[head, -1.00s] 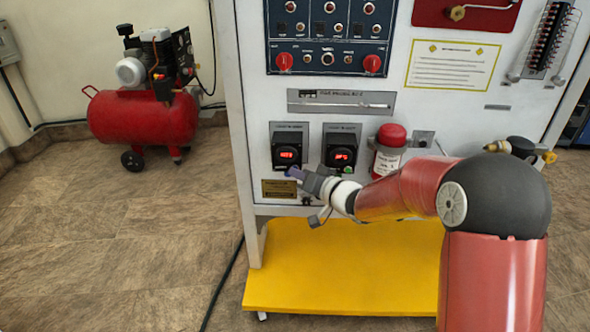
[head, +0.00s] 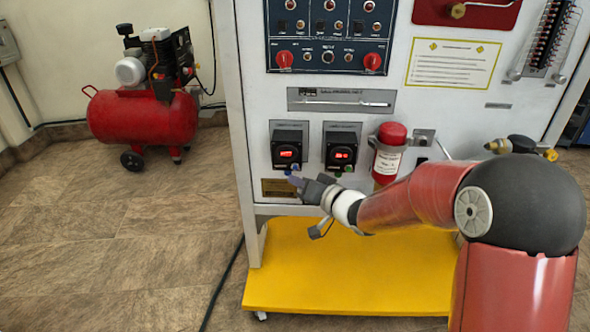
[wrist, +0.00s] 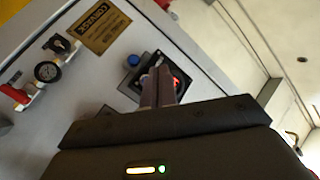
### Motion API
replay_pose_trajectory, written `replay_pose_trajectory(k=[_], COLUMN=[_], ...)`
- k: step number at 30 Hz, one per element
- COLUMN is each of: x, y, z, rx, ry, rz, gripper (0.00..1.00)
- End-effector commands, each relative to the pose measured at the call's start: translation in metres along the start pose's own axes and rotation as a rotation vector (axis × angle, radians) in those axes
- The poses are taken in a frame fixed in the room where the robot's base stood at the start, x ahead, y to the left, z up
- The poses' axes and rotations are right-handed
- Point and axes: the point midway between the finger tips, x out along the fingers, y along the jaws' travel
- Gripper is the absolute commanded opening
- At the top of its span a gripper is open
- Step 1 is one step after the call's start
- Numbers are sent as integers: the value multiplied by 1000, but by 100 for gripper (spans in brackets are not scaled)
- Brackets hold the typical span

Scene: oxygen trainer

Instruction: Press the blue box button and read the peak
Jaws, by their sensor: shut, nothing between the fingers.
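Two black boxes with red digital displays are mounted side by side on the white panel (head: 250,110). The left box (head: 287,136) has a blue button (head: 289,173) at its bottom edge. The right box (head: 342,140) has a green button (head: 338,174). My gripper (head: 294,180) is shut and empty, its tip just below and close to the blue button. In the wrist view the blue button (wrist: 133,60) shows left of my shut fingers (wrist: 157,87), which partly cover the left box and its red display (wrist: 175,82). I cannot tell whether the fingertips touch anything. The display digits are too blurred to read.
A yellow base shelf (head: 340,285) juts out below the panel. A red bottle (head: 388,150) hangs right of the boxes, near my arm. A gauge (wrist: 46,71) and a caution plate (wrist: 99,26) sit on the panel. Floor to the left is clear up to a red compressor (head: 145,115).

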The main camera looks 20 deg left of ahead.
Motion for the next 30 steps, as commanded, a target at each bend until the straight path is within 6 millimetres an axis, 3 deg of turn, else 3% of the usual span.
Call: replay_pose_trajectory(k=[9,30], x=[-18,-23], y=[-14,-13], z=[14,11], rx=[0,-13], ry=[-1,3], rz=[0,19], gripper=[0,0])
